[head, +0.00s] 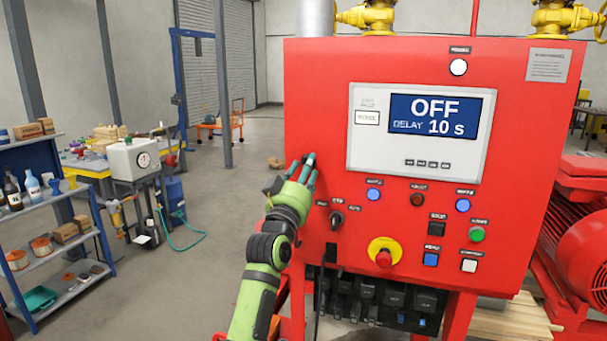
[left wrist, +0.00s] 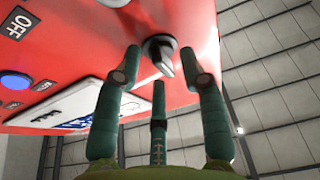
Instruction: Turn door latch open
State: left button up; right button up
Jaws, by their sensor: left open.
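The door latch (left wrist: 160,46) shows in the left wrist view as a dark round boss with a grey lever on the red cabinet face. In the head view the latch is not clearly seen behind my fingers. My left gripper (head: 304,168) is open at the left edge of the red control cabinet (head: 320,100). In the left wrist view the green fingers of my left gripper (left wrist: 165,78) stand apart around the latch lever, one to each side and one below. I cannot tell whether they touch it. My right gripper is out of view.
The cabinet front carries a display panel (head: 365,140) reading OFF, a black selector switch (head: 337,218), a red emergency button (head: 384,258) and several small buttons. Floor between is mostly clear.

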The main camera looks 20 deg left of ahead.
pick_arm(q)
jog(key=v, duration=1.2)
jog(key=shift+f, duration=0.1)
notch_tip(320, 180, down, 27)
jog(key=w+d+g, duration=0.2)
jog(key=g, duration=0.4)
jog(key=s+f+g, duration=0.2)
jog(key=s+f, duration=0.4)
jog(key=f, duration=0.5)
jog(key=s+f+m+g+b, duration=0.1)
jog(key=s+f+g, duration=0.3)
jog(key=f, duration=0.8)
jog(key=s+f+g, duration=0.1)
jog(key=s+f, duration=0.6)
jog(key=f, duration=0.4)
jog(key=s+a+f+g, duration=0.1)
jog(key=s+f, duration=0.5)
jog(key=s, duration=0.7)
jog(key=s+a+f+g, duration=0.1)
jog(key=s+f+g, duration=0.3)
jog(key=s, duration=0.9)
jog(key=s+a+f+m+g, duration=0.1)
jog(key=s+f+g, duration=0.2)
jog(key=s+f, duration=0.5)
jog(key=s, duration=0.5)
jog(key=shift+a+y+b, duration=0.15)
jog(key=shift+y+b, duration=0.25)
